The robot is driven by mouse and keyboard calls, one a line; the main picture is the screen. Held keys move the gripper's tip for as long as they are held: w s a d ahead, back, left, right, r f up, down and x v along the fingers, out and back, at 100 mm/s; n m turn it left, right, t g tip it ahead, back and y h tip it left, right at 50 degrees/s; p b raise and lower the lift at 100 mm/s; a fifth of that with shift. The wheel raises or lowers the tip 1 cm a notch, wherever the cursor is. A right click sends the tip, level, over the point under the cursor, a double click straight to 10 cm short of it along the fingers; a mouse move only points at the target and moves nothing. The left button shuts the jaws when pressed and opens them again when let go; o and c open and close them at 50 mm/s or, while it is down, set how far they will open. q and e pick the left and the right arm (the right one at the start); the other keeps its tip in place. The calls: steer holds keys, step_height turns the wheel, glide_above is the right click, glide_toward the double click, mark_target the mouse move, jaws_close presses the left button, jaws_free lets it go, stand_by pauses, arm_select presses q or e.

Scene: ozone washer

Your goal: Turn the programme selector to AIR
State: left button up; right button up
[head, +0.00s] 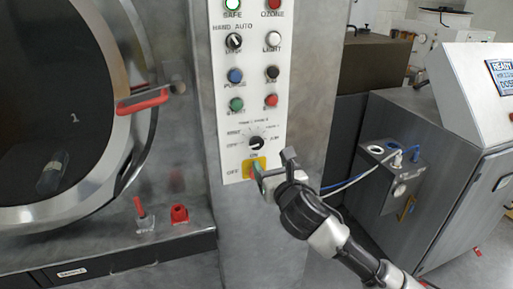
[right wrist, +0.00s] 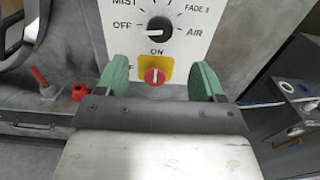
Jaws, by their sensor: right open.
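The programme selector (head: 256,143) is a black round knob on the white control panel (head: 245,60). It also shows in the right wrist view (right wrist: 159,28), with AIR printed to its right and OFF to its left. Its white mark appears to point left, towards OFF. My right gripper (head: 272,165) is open and empty, just below and in front of the selector. In the right wrist view its green fingers (right wrist: 171,80) frame a red rotary switch (right wrist: 155,76) on a yellow plate, below the selector. I cannot tell if they touch anything. My left gripper is not in view.
Lamps, buttons and a HAND/AUTO switch (head: 234,41) sit above the selector. A round washer door (head: 140,190) with a red handle (head: 143,102) stands at left. A grey cabinet (head: 470,140) with a display stands at right.

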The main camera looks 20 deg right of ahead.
mark_target(257, 144)
steer(key=w+p, duration=0.1)
steer(key=w, duration=0.7)
steer(key=shift+w+a, duration=0.15)
steer(key=shift+w, duration=0.15)
steer(key=shift+w+p, duration=0.3)
steer(key=shift+w, duration=0.25)
steer(key=shift+c, duration=0.4)
steer(key=c, duration=0.8)
